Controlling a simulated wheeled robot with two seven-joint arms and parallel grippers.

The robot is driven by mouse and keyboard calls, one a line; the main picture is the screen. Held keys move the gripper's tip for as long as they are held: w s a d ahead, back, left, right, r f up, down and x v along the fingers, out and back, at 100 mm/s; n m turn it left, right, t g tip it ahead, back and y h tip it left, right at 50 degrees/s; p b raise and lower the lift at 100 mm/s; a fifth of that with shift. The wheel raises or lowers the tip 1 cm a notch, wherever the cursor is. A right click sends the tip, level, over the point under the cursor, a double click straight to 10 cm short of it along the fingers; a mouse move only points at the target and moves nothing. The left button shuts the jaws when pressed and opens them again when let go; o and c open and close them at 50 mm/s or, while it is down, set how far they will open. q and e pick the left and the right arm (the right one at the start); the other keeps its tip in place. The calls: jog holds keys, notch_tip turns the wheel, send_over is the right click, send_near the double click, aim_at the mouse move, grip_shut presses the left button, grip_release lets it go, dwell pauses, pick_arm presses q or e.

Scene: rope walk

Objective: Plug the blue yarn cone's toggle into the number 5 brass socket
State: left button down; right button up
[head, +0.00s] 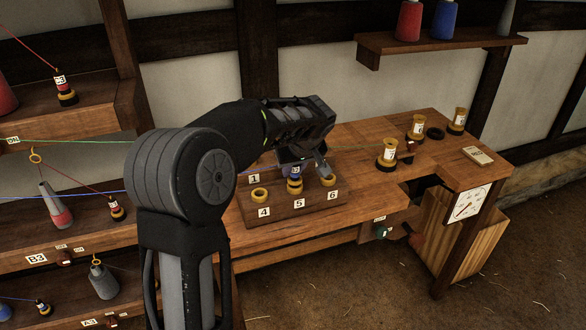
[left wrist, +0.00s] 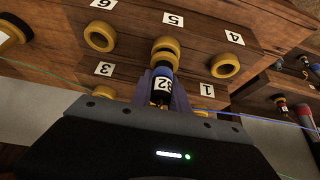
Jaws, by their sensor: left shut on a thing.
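My left gripper (head: 308,170) is shut on a dark toggle with a blue band and a white tag (left wrist: 161,84). The toggle also shows in the head view (head: 293,171), under the fingers. Its yellow end lines up with the number 5 brass socket (left wrist: 166,43), which in the head view (head: 294,188) sits front middle on the wooden socket block (head: 300,213). The yellow end overlaps the socket ring; I cannot tell whether it is seated or just above. A blue thread (head: 60,196) runs in from the left. The right gripper is not in view.
Empty socket 4 (head: 260,194) and socket 6 (head: 328,180) flank socket 5. A green thread (head: 75,141) crosses behind my arm. Several white-and-gold bobbins, one here (head: 387,154), stand on the bench to the right. Yarn shelves (head: 95,105) stand at left.

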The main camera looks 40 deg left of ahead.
pick_arm(q)
jog(key=shift+f+b, duration=0.55)
jog(key=shift+f, duration=0.05)
jog(key=c, duration=1.5)
grip_release()
jog(key=shift+c, duration=0.2)
jog(key=shift+r, duration=0.15)
jog(key=p+v, duration=0.3)
jog(key=v, duration=0.7)
jog(key=shift+s+d+r, duration=0.15)
jog(key=shift+s+r, duration=0.05)
jog(key=shift+r, duration=0.15)
